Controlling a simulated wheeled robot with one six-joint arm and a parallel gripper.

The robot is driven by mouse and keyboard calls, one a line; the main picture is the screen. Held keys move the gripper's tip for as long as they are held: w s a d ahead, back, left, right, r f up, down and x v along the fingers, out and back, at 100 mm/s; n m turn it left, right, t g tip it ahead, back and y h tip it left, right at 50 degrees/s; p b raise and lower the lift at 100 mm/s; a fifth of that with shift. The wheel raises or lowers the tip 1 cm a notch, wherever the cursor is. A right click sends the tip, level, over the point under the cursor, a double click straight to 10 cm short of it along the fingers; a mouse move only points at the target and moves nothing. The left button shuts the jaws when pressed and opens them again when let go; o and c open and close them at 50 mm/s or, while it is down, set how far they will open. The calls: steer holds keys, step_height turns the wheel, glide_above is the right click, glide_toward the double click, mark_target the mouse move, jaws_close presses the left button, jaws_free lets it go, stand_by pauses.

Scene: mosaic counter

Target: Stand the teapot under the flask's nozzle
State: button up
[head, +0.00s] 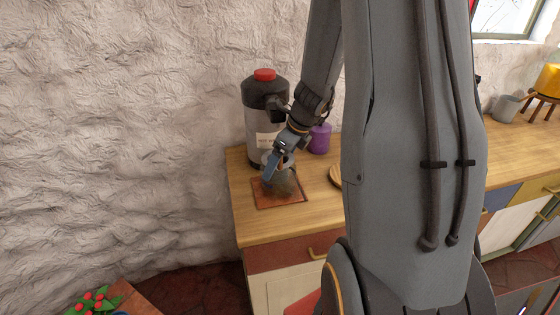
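The flask (257,117) stands upright at the back left of the wooden counter. It is grey and black with a red top, a pale label and a dark nozzle part on its right. A small grey rounded thing, which looks like the teapot (284,187), is on a reddish-brown square mat (291,201) in front of the flask. My gripper (272,172) reaches down from the upper right, with a blue finger just at the teapot's upper left. The gripper hides part of the teapot and flask. I cannot tell whether it is open or touching the teapot.
A purple container (320,138) stands right of the flask. A round wooden item (335,176) is partly hidden behind my arm. A grey cup (506,108) and a yellow pot (548,80) on a stand are far right. The counter's front left is clear.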

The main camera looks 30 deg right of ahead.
steer(key=shift+f, duration=0.3)
steer(key=o, duration=1.6)
steer(key=shift+s+f+b, duration=0.15)
steer(key=shift+b, duration=0.15)
steer(key=shift+o, duration=0.2)
steer(key=shift+f, duration=0.1)
steer(key=shift+s, duration=0.1)
steer(key=shift+r+p, duration=0.35)
steer(key=shift+r, duration=0.2)
steer(key=v, duration=1.2)
steer(key=shift+b, duration=0.45)
